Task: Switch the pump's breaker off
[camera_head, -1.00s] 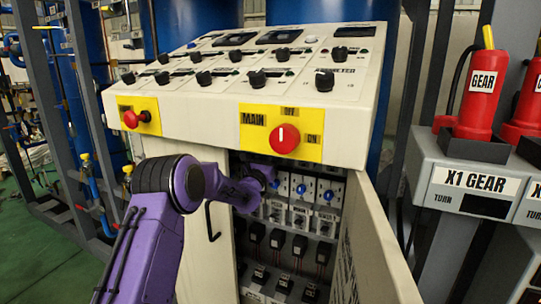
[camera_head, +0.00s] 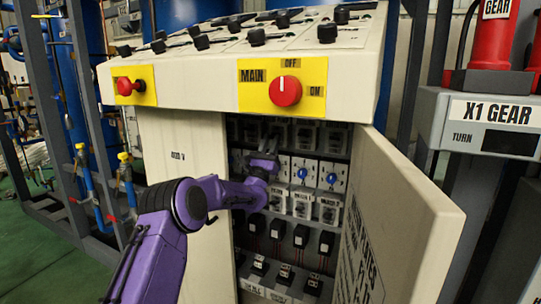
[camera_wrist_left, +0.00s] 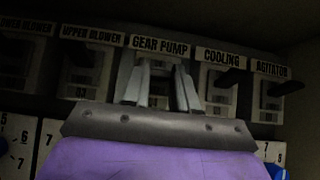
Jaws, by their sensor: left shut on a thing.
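The gear pump breaker (camera_wrist_left: 163,52) sits under its "GEAR PUMP" label in the middle of the top row in the left wrist view. My left gripper (camera_wrist_left: 160,76) reaches up to it, its two pale fingers either side of the breaker's front. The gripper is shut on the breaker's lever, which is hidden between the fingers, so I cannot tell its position. In the head view my left gripper (camera_head: 268,148) is inside the open cabinet (camera_head: 200,150), at the upper breaker row. My right gripper is not in view.
The cooling breaker (camera_wrist_left: 222,92) and upper blower breaker (camera_wrist_left: 84,74) flank it closely. The agitator breaker (camera_wrist_left: 272,100) is farther right. The open cabinet door (camera_head: 400,220) stands at the right. The red main switch (camera_head: 285,91) is on the console above the opening.

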